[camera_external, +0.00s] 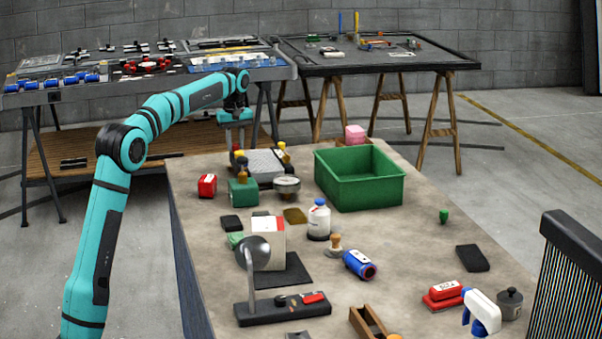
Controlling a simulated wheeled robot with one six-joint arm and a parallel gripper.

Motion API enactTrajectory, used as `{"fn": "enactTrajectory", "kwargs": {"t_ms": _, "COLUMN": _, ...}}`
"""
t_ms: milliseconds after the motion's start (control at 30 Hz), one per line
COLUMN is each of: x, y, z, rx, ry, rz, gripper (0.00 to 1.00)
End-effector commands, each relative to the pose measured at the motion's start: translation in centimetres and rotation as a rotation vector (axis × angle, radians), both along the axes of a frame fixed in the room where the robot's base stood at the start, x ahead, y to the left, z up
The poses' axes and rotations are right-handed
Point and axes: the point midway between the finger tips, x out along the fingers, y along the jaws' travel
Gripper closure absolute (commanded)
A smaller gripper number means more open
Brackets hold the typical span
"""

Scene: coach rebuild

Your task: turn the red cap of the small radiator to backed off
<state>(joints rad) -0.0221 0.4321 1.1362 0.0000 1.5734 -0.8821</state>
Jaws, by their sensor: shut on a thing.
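The small radiator looks to be the grey finned block (264,164) at the far left of the near bench, with yellow and dark fittings at its corners. My gripper (235,145) points down at its back left corner. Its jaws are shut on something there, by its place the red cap.
A green machine part (243,192), a round gauge (287,188) and a red box (207,186) stand close in front of the radiator. A green bin (359,179) is to the right. A large dark radiator (568,285) stands at the right edge.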

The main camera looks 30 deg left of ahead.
Motion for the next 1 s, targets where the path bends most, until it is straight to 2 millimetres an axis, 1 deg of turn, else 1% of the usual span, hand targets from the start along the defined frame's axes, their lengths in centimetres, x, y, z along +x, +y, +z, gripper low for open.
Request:
{"fn": "enactTrajectory", "kwargs": {"t_ms": 200, "x": 0.06, "y": -0.02, "z": -0.02, "rx": 0.000, "ry": 0.000, "rz": 0.108, "gripper": 0.97}}
{"fn": "enactTrajectory", "kwargs": {"t_ms": 400, "x": 0.07, "y": -0.03, "z": -0.03, "rx": 0.000, "ry": 0.000, "rz": 0.160, "gripper": 0.97}}
{"fn": "enactTrajectory", "kwargs": {"t_ms": 900, "x": 0.08, "y": -0.03, "z": -0.02, "rx": -0.001, "ry": -0.001, "rz": 0.175, "gripper": 0.97}}
{"fn": "enactTrajectory", "kwargs": {"t_ms": 933, "x": 0.08, "y": -0.03, "z": -0.02, "rx": -0.001, "ry": -0.001, "rz": 0.175, "gripper": 0.68}}
{"fn": "enactTrajectory", "kwargs": {"t_ms": 1000, "x": 0.07, "y": -0.03, "z": -0.03, "rx": 0.000, "ry": 0.000, "rz": 0.175, "gripper": 0.55}}
